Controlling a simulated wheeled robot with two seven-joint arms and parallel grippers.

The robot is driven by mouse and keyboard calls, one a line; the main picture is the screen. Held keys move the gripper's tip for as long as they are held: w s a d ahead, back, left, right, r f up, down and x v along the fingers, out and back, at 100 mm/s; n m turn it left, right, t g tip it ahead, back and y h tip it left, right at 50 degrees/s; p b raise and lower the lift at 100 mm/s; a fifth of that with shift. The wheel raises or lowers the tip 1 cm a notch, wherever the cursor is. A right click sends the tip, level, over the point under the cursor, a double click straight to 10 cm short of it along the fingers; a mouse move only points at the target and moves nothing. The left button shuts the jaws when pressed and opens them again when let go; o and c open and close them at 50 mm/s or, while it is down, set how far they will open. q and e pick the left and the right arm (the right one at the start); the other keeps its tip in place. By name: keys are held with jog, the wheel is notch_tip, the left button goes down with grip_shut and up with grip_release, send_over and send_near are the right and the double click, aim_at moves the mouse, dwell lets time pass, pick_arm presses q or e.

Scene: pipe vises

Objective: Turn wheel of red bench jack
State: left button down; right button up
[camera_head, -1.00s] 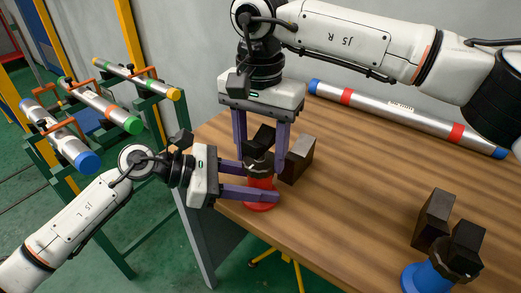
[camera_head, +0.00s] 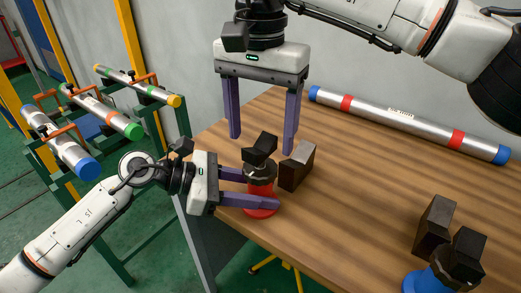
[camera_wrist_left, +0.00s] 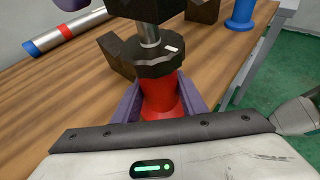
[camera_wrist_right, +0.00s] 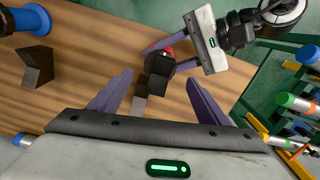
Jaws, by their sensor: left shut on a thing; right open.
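The red bench jack (camera_head: 262,188) stands near the left corner of the table, with a dark knobbed wheel and a black V-shaped head on top. My left gripper (camera_head: 262,202) is shut on its red body from the left, below the wheel. In the left wrist view the red body (camera_wrist_left: 160,97) sits between the purple fingers, and the dark wheel (camera_wrist_left: 151,57) is just above them. My right gripper (camera_head: 262,140) is open and empty, above and behind the jack. The right wrist view shows the black head (camera_wrist_right: 159,64) beyond its spread fingers (camera_wrist_right: 157,95).
A dark block (camera_head: 297,165) stands right behind the red jack. A blue jack (camera_head: 428,279) and another dark block (camera_head: 434,225) stand at the right. A long pipe (camera_head: 405,122) lies at the table's back. Pipes rest on a green rack (camera_head: 145,115) at left.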

notch_tip(320, 180, up, 6)
jog(key=shift+f, duration=0.25)
pick_arm(q)
jog(key=c, duration=1)
grip_release()
